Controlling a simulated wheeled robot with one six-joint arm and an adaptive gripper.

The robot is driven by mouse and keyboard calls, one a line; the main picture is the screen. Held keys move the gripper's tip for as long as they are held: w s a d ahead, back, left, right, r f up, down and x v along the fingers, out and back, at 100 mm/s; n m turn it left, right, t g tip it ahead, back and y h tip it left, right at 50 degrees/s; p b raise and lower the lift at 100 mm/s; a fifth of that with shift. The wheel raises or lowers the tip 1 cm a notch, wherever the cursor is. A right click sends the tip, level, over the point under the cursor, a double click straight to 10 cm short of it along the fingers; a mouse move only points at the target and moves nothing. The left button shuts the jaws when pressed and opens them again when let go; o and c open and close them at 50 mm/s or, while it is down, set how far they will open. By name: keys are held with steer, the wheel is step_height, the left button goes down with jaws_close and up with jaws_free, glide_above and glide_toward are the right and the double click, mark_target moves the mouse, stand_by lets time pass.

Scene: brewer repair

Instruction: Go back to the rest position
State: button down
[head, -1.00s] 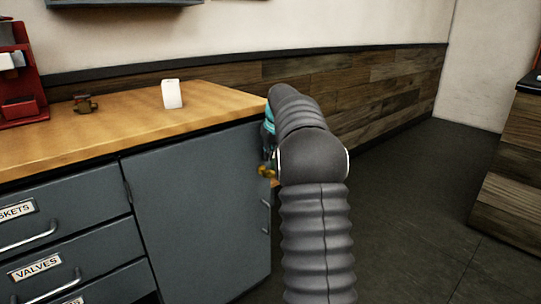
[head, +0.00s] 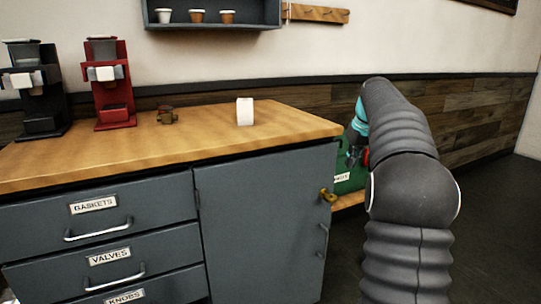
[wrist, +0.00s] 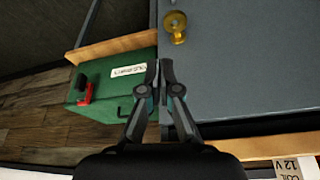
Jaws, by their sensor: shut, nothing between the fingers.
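My gripper (head: 355,143) shows at the end of my arm, right of the workbench, partly hidden by my own arm links. In the wrist view my gripper (wrist: 160,75) has its two fingers close together with nothing between them. Beyond the fingers is a green box (wrist: 104,92) with a pale label and a red part, beside a grey cabinet face (wrist: 245,60). The green box also shows partly in the head view (head: 346,183), behind my arm. A brass knob (head: 327,195) sits on the cabinet's right edge and also shows in the wrist view (wrist: 177,22).
The wooden bench top (head: 200,152) holds a black brewer (head: 40,125), a red brewer (head: 115,118), a small brass fitting (head: 167,116) and a white block (head: 245,112). Labelled drawers (head: 95,222) are below. Dark floor (head: 490,230) is open at the right.

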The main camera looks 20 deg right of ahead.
steer(key=s+a+f+m+g, duration=0.1)
steer(key=s+a+f+m, duration=0.2)
steer(key=f, duration=0.4)
steer(key=s+a+f+n+t, duration=0.1)
steer(key=s+a+f, duration=0.1)
steer(key=s+a, duration=1.1)
steer(key=s+a+f+n+t, duration=0.1)
steer(key=s+a+f+n, duration=0.1)
steer(key=s+a, duration=1.1)
steer(key=s, duration=0.6)
steer(key=shift+s+a+f+n, duration=0.15)
steer(key=shift+a+f+n, duration=0.05)
steer(key=shift+a+n, duration=0.1)
